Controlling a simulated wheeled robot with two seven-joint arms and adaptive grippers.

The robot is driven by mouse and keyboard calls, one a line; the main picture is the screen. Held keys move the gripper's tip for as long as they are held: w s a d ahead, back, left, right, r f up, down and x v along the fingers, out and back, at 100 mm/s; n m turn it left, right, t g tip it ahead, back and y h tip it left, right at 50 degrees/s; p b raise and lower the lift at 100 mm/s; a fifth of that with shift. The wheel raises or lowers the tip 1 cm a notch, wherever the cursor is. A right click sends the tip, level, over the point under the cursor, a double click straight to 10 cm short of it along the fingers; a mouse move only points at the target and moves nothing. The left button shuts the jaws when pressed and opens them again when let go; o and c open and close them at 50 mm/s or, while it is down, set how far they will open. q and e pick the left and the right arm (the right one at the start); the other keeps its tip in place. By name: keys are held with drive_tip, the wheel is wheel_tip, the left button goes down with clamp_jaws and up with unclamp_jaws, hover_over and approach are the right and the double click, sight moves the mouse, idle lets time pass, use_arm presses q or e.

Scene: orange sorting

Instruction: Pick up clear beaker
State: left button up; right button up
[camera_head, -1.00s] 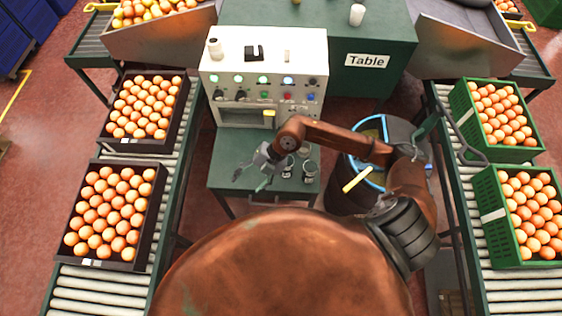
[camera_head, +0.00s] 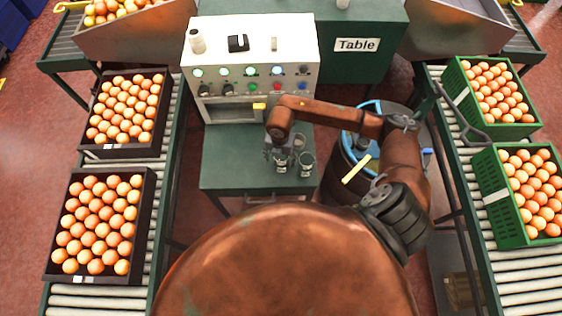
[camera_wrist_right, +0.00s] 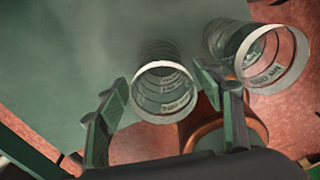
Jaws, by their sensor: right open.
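A clear beaker (camera_head: 281,167) stands on the small green table, and it shows in the right wrist view (camera_wrist_right: 166,92) as an open rim between the fingers. A second clear beaker (camera_head: 307,166) stands close to its right, and it also shows in the right wrist view (camera_wrist_right: 272,60). My right gripper (camera_head: 276,152) points down at the first beaker, partly hiding it. In the right wrist view the gripper (camera_wrist_right: 178,95) is open, one finger on each side of that beaker, with a gap at the left finger. My left gripper is out of view.
The green table (camera_head: 228,165) is clear to the left of the beakers. A white control box (camera_head: 250,67) with knobs and lights stands behind. A dark barrel with a blue rim (camera_head: 350,150) is on the right. Orange crates (camera_head: 105,225) line conveyors on both sides.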

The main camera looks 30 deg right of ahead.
drive_tip(key=f, duration=0.4)
drive_tip(key=shift+w+d+f+b, duration=0.1)
drive_tip(key=shift+d+f+b, duration=0.05)
drive_tip(key=shift+d+b, duration=0.2)
drive_tip(key=shift+c, duration=0.7)
drive_tip(key=c, duration=1.1)
